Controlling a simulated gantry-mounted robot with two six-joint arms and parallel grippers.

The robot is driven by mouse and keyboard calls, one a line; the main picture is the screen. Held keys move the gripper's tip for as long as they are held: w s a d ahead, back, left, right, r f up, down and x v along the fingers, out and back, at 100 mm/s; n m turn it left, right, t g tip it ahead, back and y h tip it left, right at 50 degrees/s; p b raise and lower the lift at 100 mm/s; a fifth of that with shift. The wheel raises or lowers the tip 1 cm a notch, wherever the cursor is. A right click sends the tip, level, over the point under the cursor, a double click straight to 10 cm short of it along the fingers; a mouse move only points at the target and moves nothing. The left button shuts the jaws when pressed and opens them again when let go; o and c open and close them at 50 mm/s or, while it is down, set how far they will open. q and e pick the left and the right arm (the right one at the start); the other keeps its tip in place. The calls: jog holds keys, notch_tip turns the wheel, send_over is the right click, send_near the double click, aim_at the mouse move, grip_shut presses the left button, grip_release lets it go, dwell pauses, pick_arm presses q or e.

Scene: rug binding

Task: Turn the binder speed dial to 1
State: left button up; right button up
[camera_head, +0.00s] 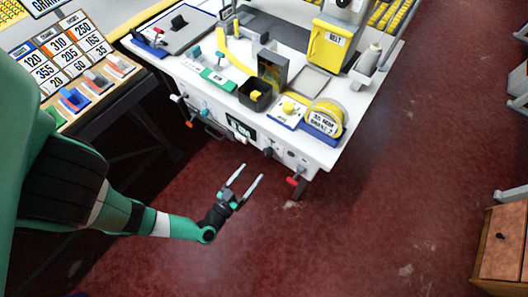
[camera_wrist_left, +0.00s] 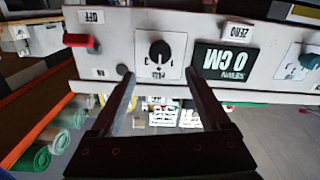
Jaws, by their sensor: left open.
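A black dial (camera_wrist_left: 160,50) with a white pointer line sits on a white plate on the front panel of the white machine table. It also shows in the head view (camera_head: 268,152), small. Its label is upside down in the wrist view and too small to read surely. A teal dial (camera_wrist_left: 309,60) sits on another plate, partly cut off by the frame edge. I cannot tell from the labels which is the binder speed dial. My left gripper (camera_head: 250,172) is open and empty in front of the panel. Its fingers (camera_wrist_left: 159,74) point at the black dial, one to each side, apparently short of it.
A "0 CM" display (camera_wrist_left: 225,61) is beside the black dial. A red lever (camera_wrist_left: 80,41) sticks out on its other side, near the table corner (camera_head: 318,162). The red floor in front is clear.

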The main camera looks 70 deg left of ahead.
aim_at(265, 155)
pick_arm(q)
jog(key=b+x, duration=0.2)
jog(key=x, duration=0.6)
jog(key=shift+s+f+b, duration=0.1)
jog(key=shift+b, duration=0.3)
jog(key=shift+w+a, duration=0.35)
jog(key=shift+w, duration=0.1)
grip_shut()
